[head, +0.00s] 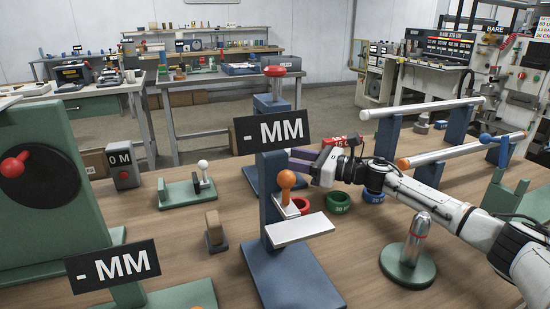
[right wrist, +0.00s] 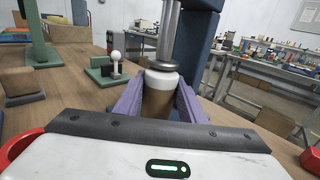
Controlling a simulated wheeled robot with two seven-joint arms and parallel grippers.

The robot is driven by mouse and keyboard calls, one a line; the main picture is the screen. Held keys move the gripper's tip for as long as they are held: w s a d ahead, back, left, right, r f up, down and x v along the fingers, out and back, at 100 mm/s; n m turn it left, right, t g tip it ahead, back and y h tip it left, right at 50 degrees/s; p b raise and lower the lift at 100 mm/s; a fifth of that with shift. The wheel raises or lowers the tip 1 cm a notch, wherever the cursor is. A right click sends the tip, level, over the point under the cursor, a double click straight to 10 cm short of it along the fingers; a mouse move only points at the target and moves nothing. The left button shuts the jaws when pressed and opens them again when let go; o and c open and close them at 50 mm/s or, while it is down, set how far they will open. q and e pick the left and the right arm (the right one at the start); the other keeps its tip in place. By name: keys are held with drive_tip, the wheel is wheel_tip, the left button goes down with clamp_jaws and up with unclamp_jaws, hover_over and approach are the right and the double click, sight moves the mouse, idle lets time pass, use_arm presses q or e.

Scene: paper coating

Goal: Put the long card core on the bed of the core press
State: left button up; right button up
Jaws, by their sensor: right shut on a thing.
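My right gripper (head: 300,158) reaches in from the right, behind the front "- MM" display. In the right wrist view its purple fingers (right wrist: 160,98) are shut on a brown card core (right wrist: 157,103). The core stands about upright, with a white part at its top. The core press, a blue stand with a red knob (head: 275,71), is mostly behind the display. Its blue column (right wrist: 197,42) and metal ram (right wrist: 168,32) show in the right wrist view. The ram's disc is just above the white part. The core's lower end is hidden, so contact with the bed cannot be told. My left gripper is not in view.
A blue gauge stand with a "- MM" display (head: 271,132) and white plate (head: 299,230) stands in front. Red (head: 300,206), green (head: 338,204) and blue rings lie nearby. A metal post on a green base (head: 408,268) stands under my right arm.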

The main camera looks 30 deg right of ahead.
drive_tip(key=shift+x, duration=1.05)
drive_tip(key=shift+f, duration=0.6)
drive_tip(key=o, duration=0.6)
drive_tip(key=shift+f, duration=0.2)
drive_tip(key=shift+o, duration=0.7)
drive_tip(key=shift+r, duration=0.1)
